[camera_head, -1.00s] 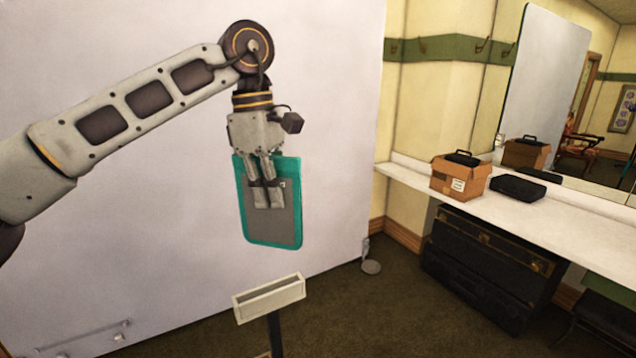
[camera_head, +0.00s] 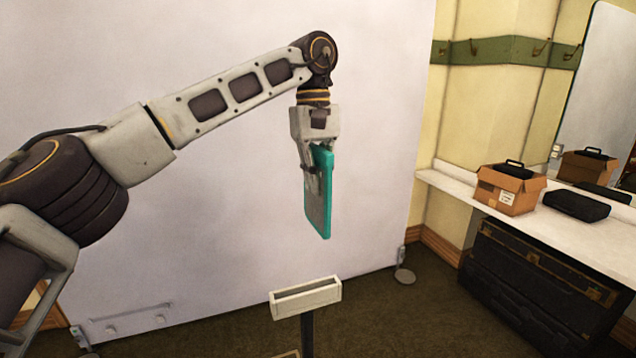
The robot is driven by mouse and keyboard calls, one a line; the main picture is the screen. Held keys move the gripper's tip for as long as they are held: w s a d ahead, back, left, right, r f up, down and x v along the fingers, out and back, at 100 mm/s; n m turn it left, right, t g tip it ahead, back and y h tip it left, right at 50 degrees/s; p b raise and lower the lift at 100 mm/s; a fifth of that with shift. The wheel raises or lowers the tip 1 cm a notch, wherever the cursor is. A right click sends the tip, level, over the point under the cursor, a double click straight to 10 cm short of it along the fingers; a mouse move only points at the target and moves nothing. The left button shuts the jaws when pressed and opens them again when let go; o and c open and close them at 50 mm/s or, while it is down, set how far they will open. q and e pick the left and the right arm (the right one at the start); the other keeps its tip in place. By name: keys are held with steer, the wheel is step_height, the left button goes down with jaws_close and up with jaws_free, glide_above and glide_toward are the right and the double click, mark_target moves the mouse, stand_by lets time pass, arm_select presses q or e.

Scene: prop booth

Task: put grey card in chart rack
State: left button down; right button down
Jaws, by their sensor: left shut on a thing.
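The grey card (camera_head: 316,205) has a teal edge and hangs upright, turned nearly edge-on to the head camera. My left gripper (camera_head: 312,170) is shut on its upper part, pointing down. The chart rack (camera_head: 306,298) is a cream, open-topped slotted box on a dark post, below the card. A clear gap shows between the card's lower edge and the rack in the picture. The rack's slot looks empty. My right gripper is not in view.
A large pale panel (camera_head: 200,200) stands behind the arm and rack. At right, a white counter (camera_head: 600,235) holds an open cardboard box (camera_head: 508,192) and a black case (camera_head: 576,205). A dark trunk (camera_head: 530,285) sits beneath it. Carpet (camera_head: 420,315) right of the rack is clear.

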arm_select(q)
steer(key=w+a+f+m, duration=0.6)
steer(key=w+a+f, duration=0.2)
steer(key=w+f, duration=0.25)
steer(key=a+f, duration=0.4)
steer(key=f, duration=0.6)
steer(key=a+f, duration=0.3)
steer(key=f, duration=0.7)
steer(key=s+a+f, duration=0.3)
steer(key=s+f, duration=0.4)
steer(key=f, duration=0.3)
steer(key=s+a+f+n, duration=0.1)
steer(key=s+a+f, duration=0.2)
steer(key=s+f, duration=0.4)
steer(key=s+a+f, duration=0.3)
steer(key=s+f, duration=0.4)
steer(key=f, duration=0.6)
steer(key=shift+s+f+n+y, duration=0.2)
steer(key=shift+s+n+y, duration=0.1)
steer(key=shift+n, duration=0.1)
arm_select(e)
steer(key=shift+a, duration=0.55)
